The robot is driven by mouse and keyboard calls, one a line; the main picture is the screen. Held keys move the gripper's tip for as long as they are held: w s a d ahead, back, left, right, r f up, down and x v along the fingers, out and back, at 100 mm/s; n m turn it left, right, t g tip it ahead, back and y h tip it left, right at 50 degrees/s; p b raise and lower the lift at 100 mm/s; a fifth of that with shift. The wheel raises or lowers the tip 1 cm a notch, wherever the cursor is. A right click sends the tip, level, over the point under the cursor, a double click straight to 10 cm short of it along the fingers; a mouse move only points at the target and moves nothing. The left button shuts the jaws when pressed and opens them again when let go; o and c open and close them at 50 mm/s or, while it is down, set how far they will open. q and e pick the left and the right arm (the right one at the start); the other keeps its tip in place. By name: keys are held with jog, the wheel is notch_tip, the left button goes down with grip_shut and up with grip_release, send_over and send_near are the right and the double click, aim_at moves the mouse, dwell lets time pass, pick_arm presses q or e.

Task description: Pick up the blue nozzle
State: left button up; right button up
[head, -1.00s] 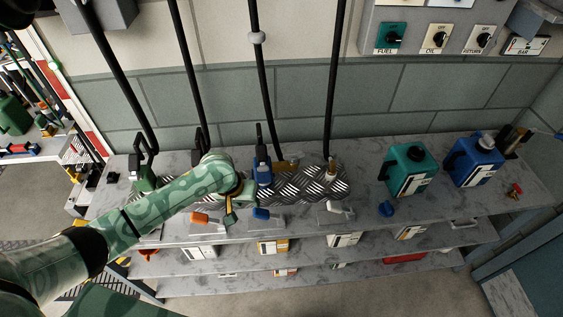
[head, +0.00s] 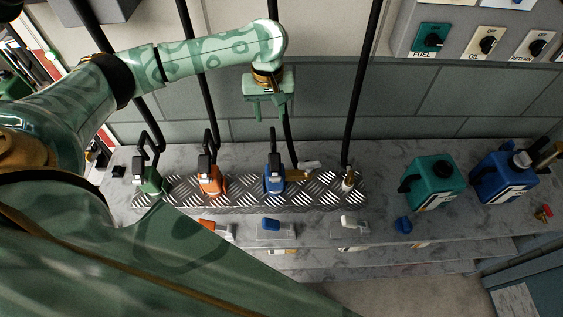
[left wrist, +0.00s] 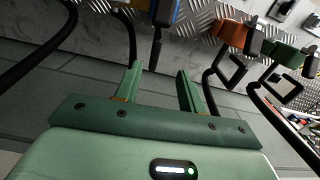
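The blue nozzle (head: 274,180) stands upright on the diamond-plate strip, with a dark handle loop and a hose behind it. My left gripper (head: 270,112) is above the blue nozzle and toward the wall, with its fingers pointing down. It is open and empty, apart from the nozzle. In the left wrist view the open fingers (left wrist: 160,70) point toward the blue nozzle (left wrist: 166,14), which is cut off at the top edge. My right gripper is not in view.
An orange nozzle (head: 211,180) and a green nozzle (head: 149,181) stand to the left. Black hoses hang behind. Teal (head: 432,183) and blue (head: 503,176) canisters are on the right of the shelf.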

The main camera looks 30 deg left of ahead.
aim_at(273, 141)
pick_arm(q)
notch_tip(273, 141, down, 6)
jog(key=shift+f+b, duration=0.25)
jog(key=shift+b, duration=0.65)
jog(key=shift+w+f, duration=0.1)
jog(key=shift+f, duration=0.4)
jog(key=f, duration=0.1)
jog(key=f+b, duration=0.1)
jog(key=f, duration=0.1)
jog(key=d+f+b, duration=0.1)
jog(key=shift+s+f, duration=0.25)
jog(key=shift+f, duration=0.05)
jog(key=shift+f+b, duration=0.3)
jog(key=shift+r, duration=0.1)
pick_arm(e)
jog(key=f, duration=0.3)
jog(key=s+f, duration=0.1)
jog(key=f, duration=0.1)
pick_arm(q)
grip_shut()
